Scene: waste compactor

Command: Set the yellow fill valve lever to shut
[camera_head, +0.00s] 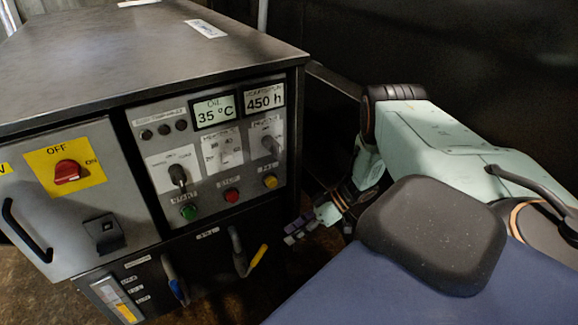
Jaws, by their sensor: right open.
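The yellow-handled fill valve lever (257,257) is on the lower front panel of the dark cabinet, below the row of push buttons. Its grey arm hangs down and its yellow grip slants up to the right. My right gripper (300,228) is open, to the right of the lever and a little higher in the picture, apart from it. Its fingers are small and dark here, and nothing shows between them. My left gripper is out of view.
A blue-handled lever (178,288) hangs to the left on the same panel. Above are a control panel with displays (215,110) and a red rotary switch (67,172). A black door handle (24,232) sticks out at far left. Dark floor shows right of the cabinet.

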